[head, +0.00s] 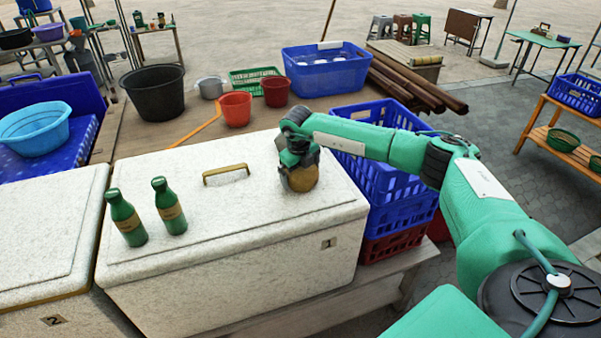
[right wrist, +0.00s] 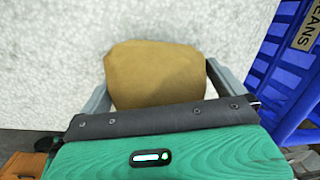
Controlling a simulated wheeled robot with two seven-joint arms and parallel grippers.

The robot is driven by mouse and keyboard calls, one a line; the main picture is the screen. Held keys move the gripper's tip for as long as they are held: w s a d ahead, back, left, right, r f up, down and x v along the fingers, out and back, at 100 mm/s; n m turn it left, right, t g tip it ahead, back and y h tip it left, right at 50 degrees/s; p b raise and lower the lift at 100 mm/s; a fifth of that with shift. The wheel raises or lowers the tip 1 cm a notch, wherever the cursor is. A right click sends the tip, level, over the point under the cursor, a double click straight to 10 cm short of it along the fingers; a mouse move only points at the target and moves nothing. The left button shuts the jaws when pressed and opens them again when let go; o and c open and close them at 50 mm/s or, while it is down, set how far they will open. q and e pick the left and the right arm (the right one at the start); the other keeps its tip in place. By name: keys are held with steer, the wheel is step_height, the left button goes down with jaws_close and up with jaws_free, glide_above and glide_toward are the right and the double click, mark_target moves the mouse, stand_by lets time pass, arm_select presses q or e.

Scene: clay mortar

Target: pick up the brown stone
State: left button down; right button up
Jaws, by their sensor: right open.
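The brown stone (head: 300,179) sits on the lid of the white cooler box marked 1 (head: 225,200), towards its right side. My right gripper (head: 299,168) is right above it, pointing down. In the right wrist view the brown stone (right wrist: 155,75) lies between the two grey fingers of the right gripper (right wrist: 157,85), one on each side. The jaws are open; the right finger looks very close to the stone, and I cannot tell whether it touches. The stone's near part is hidden behind the gripper body. My left gripper is not in view.
Two green bottles (head: 170,205) stand on the lid's left part, and a brass handle (head: 226,174) is at its middle. Stacked blue crates (head: 395,185) stand close to the right of the box. The lid between handle and front edge is clear.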

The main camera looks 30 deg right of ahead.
steer(key=c, duration=1.3)
steer(key=shift+r, duration=0.1)
steer(key=shift+c, duration=0.7)
steer(key=shift+r, duration=0.1)
